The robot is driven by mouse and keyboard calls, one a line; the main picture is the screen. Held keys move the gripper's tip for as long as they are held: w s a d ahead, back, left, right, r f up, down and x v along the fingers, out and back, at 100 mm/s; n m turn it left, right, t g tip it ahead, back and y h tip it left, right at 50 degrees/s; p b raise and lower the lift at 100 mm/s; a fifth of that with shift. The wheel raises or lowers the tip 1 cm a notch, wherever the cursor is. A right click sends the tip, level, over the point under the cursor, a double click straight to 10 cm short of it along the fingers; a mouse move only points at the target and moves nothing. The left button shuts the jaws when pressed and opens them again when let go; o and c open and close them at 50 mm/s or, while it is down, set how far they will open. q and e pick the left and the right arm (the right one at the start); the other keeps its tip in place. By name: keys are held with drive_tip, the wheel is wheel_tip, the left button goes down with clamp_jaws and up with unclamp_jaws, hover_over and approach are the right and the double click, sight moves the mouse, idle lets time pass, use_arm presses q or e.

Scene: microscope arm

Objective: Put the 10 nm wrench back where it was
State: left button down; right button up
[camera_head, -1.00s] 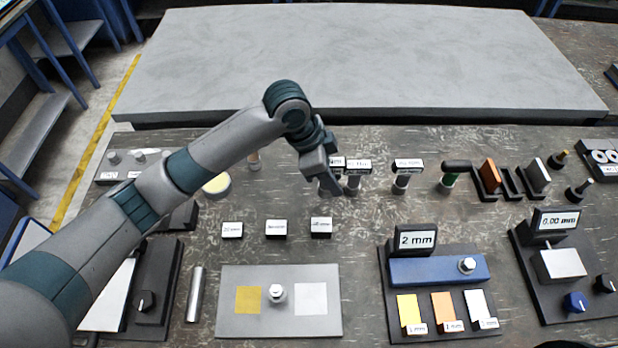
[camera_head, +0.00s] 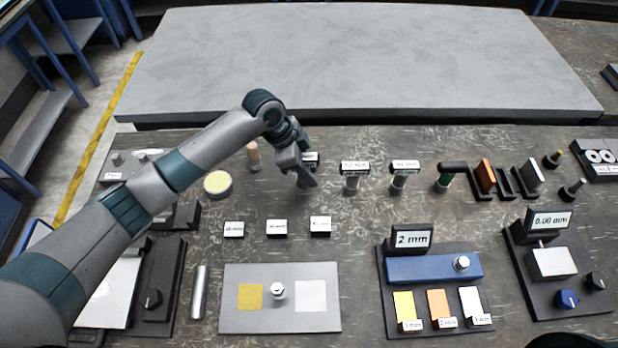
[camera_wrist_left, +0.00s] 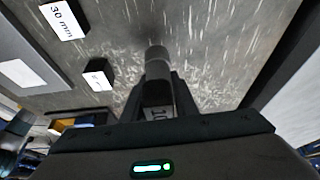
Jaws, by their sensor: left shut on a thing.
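My left gripper (camera_head: 305,182) is shut on the 10 nm wrench in the middle of the bench. Its label plate (camera_head: 311,158) shows just behind the fingers in the head view. In the left wrist view my left gripper (camera_wrist_left: 158,98) holds the wrench (camera_wrist_left: 157,62) between its fingers, with "10" partly readable and the grey round end pointing at the bench. I cannot tell whether that end touches the bench. Most of the wrench is hidden by the fingers in the head view.
Two similar labelled wrenches (camera_head: 353,180) (camera_head: 400,178) stand upright to the right. Several labelled blocks (camera_head: 277,228) lie in front. A yellow-topped round tin (camera_head: 217,184) and a small wooden-coloured peg (camera_head: 253,156) are to the left.

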use_arm(q)
wheel_tip(320, 180, down, 3)
drive_tip(key=shift+r+p, duration=0.15)
drive_tip(key=shift+p, duration=0.5)
drive_tip(key=shift+f, duration=0.3)
drive_tip(key=shift+f, duration=0.25)
drive_tip(key=c, duration=1.4)
unclamp_jaws()
